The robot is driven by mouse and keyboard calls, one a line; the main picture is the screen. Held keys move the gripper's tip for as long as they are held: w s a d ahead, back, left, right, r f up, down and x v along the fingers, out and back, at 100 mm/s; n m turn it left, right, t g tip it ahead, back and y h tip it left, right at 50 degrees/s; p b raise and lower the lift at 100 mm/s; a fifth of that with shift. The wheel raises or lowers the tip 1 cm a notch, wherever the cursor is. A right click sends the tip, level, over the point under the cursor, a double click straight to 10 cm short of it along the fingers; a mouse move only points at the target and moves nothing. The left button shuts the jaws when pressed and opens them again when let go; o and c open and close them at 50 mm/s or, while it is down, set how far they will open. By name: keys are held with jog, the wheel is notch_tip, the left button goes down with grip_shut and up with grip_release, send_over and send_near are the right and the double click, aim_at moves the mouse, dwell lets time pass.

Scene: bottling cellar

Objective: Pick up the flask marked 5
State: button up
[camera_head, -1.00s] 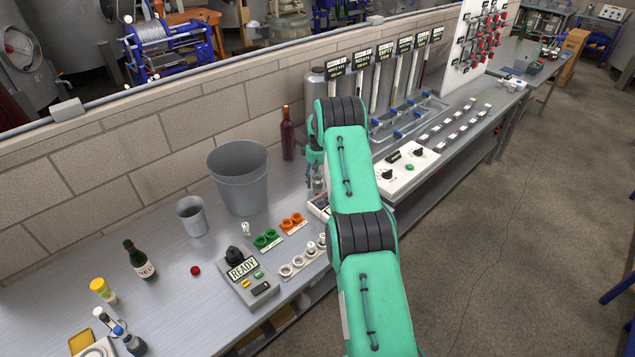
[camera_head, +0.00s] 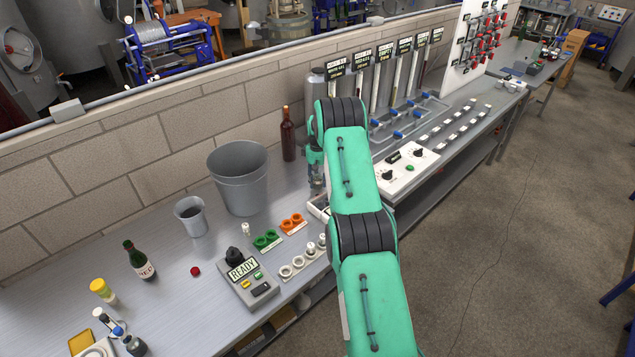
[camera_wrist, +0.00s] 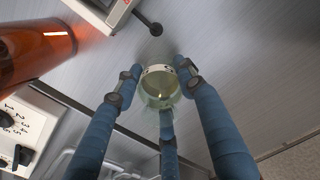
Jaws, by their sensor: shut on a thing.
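A small clear glass flask (camera_wrist: 160,92) with pale yellowish liquid shows in the wrist view, with a white label band near its top edge; I cannot read the mark on it for sure. My gripper (camera_wrist: 159,84) has blue padded fingers closed around the flask, one at each side and one below it in the picture. In the head view my gripper (camera_head: 317,172) is mostly hidden behind my green arm, near the back of the bench, and the flask is not clear there.
A brown bottle (camera_head: 288,135) stands close to my gripper's left; it shows large in the wrist view (camera_wrist: 35,45). A white control box with knobs (camera_head: 403,168) is at the right. A grey bucket (camera_head: 239,178) stands left.

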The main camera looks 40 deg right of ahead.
jog(key=shift+r, duration=0.1)
jog(key=shift+r, duration=4.95)
